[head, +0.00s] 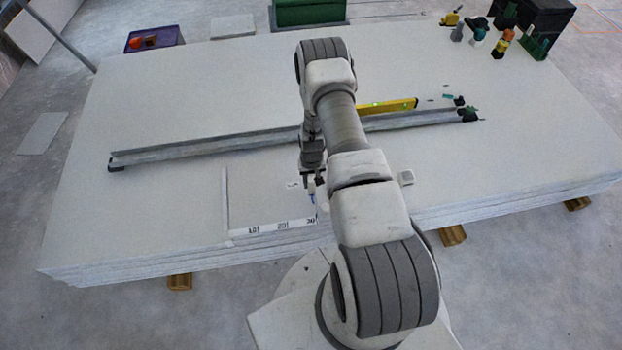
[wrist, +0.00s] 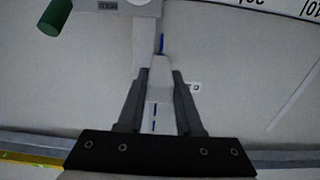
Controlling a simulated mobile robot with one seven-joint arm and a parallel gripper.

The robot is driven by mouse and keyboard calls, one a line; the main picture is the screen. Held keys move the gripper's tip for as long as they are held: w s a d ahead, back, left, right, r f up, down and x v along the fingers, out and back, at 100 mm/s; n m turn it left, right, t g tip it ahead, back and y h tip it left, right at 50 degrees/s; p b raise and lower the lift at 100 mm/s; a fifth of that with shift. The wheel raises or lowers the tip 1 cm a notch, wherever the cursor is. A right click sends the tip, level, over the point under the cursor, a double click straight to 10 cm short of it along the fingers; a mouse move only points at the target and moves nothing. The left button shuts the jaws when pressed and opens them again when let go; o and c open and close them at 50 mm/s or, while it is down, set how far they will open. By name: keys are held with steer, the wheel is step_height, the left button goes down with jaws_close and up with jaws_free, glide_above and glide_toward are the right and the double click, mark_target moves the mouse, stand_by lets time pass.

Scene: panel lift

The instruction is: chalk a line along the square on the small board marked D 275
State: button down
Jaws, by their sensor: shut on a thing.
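My gripper (head: 313,187) is low over the near middle of the large board stack. In the wrist view my gripper (wrist: 158,95) is shut on a pale chalk holder (wrist: 160,75) with a blue tip (wrist: 161,43). I cannot tell whether the tip touches the surface below. A white L-shaped square (head: 270,228) with printed numbers lies flat at the stack's near edge, left of my gripper; its marked leg also shows in the wrist view (wrist: 262,5). A small pale label (head: 292,185) lies beside my gripper. I cannot read D 275 anywhere; my arm hides part of the area.
A long metal rail (head: 215,145) crosses the stack (head: 150,90), with a yellow level (head: 390,106) behind it. A green cylinder (wrist: 54,17) is near the gripper in the wrist view. Bottles and tools stand at the back right, a purple tray (head: 155,38) at the back left.

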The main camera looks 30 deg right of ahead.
steer(key=shift+s, duration=0.2)
steer(key=shift+s+a+p, duration=0.3)
steer(key=shift+s+p, duration=0.15)
steer(key=shift+s, duration=0.5)
steer(key=shift+s+a+p, duration=0.3)
steer(key=shift+s+p, duration=0.1)
steer(key=shift+s, duration=0.55)
steer(key=shift+r, duration=0.1)
step_height(320, 180, up, 7)
steer(key=p, duration=0.4)
steer(key=shift+w, duration=0.1)
